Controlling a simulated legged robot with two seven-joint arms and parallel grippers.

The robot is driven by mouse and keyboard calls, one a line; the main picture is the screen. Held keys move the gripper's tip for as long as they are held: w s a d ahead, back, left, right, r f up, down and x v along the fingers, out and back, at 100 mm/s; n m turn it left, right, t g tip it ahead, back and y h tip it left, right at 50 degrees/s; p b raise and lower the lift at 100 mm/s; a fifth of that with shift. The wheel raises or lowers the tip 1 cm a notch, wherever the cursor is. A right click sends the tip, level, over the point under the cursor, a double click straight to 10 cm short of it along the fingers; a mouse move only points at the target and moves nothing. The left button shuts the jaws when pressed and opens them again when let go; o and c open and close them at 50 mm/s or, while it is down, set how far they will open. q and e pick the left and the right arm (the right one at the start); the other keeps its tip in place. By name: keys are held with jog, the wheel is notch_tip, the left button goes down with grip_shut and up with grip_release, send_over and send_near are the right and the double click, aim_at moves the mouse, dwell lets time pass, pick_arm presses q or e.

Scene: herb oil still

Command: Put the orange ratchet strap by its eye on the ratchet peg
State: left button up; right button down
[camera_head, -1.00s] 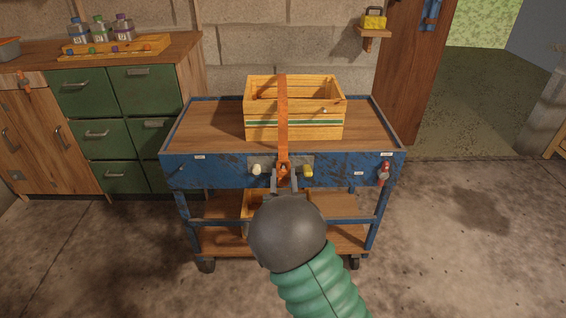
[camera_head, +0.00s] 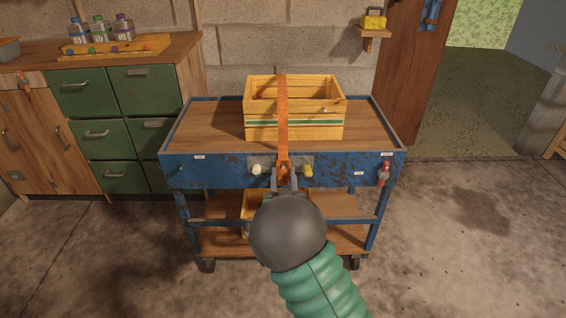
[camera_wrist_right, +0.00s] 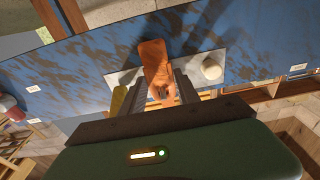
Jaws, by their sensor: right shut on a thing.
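The orange ratchet strap (camera_head: 283,115) runs over the wooden crate and down the front of the blue cart. Its lower end also shows in the right wrist view (camera_wrist_right: 155,65). My right gripper (camera_head: 286,178) is shut on that lower end, right in front of a metal plate (camera_head: 265,160) on the cart's front. The plate carries a white knob (camera_head: 256,170) on the left and a yellow knob (camera_head: 308,171) on the right. The ratchet peg is not clearly visible; the strap end and gripper cover the middle of the plate. I cannot tell whether the eye is around it. My left gripper is not in view.
The slatted crate (camera_head: 325,126) stands on the blue cart (camera_head: 220,174). A red strap end or fitting (camera_head: 384,173) hangs at the cart's front right. Green drawers (camera_head: 85,93) stand at left. The floor at right is clear.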

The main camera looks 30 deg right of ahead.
jog(key=shift+w+d+f, duration=0.15)
jog(key=shift+w, duration=0.1)
dwell(0.3)
jog(key=shift+f+b, duration=0.2)
jog(key=shift+b, duration=0.1)
jog(key=c, duration=0.8)
grip_release()
jog(key=p+v, duration=0.7)
jog(key=v, duration=0.9)
jog(key=shift+s+a+f+p, duration=0.2)
jog(key=shift+s+p, duration=0.1)
jog(key=shift+s, duration=0.05)
